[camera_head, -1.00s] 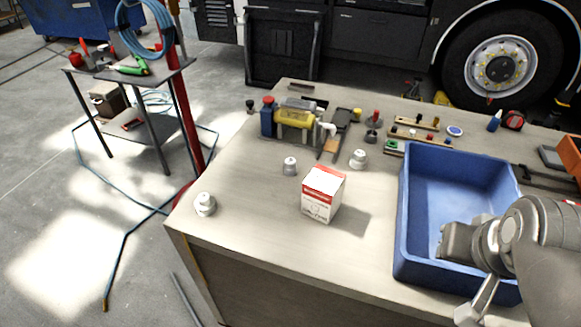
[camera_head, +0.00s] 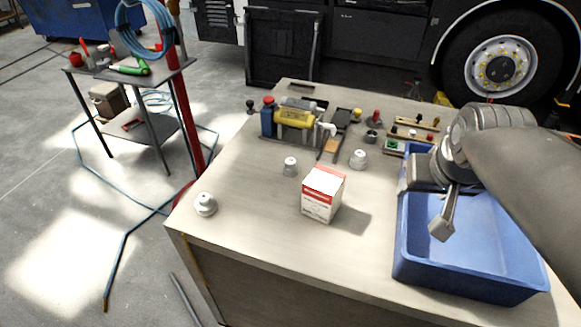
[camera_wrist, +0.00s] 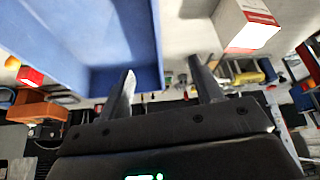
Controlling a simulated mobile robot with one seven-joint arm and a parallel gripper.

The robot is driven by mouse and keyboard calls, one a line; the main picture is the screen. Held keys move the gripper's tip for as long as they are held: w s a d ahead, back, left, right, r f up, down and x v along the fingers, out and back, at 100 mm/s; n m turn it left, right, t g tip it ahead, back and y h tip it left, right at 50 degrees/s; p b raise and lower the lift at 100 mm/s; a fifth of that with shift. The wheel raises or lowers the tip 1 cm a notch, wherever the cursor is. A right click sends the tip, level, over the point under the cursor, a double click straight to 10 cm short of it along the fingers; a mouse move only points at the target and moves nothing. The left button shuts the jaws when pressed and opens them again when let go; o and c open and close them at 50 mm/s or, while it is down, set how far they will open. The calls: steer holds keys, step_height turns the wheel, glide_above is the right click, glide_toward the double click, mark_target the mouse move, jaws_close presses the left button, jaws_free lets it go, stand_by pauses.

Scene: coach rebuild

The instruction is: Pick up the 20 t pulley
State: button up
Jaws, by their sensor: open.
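Three small pale grey, stepped round pieces that look like pulleys stand apart on the bench. One pulley (camera_head: 205,204) is near the front left corner, a smaller pulley (camera_head: 290,166) is left of the carton, and another pulley (camera_head: 358,159) is behind it. No tooth count is readable, so I cannot tell which is the 20 t one. My gripper (camera_head: 412,174) is above the far left part of the blue bin, right of the pulleys. In the wrist view, my gripper (camera_wrist: 164,84) has its two fingers apart with nothing held between them.
A white and red carton (camera_head: 322,195) stands mid-bench, among the pulleys. The blue bin (camera_head: 470,270) fills the right front. A yellow and blue item (camera_head: 295,117) and small tools line the back. The bench (camera_head: 250,215) is bare around the carton's left and front.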

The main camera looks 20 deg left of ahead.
steer(key=w+a+f+n+y, duration=0.1)
steer(key=w+a+f+n, duration=0.2)
steer(key=w+a, duration=0.95)
steer(key=n+g, duration=0.2)
glide_toward(291, 161)
steer(key=shift+y, duration=0.4)
steer(key=x, duration=1)
steer(key=shift+w+d+f, duration=0.1)
steer(key=shift+d+f, duration=0.15)
steer(key=shift+f, duration=0.1)
steer(key=c, duration=1.1)
steer(key=shift+r, duration=0.15)
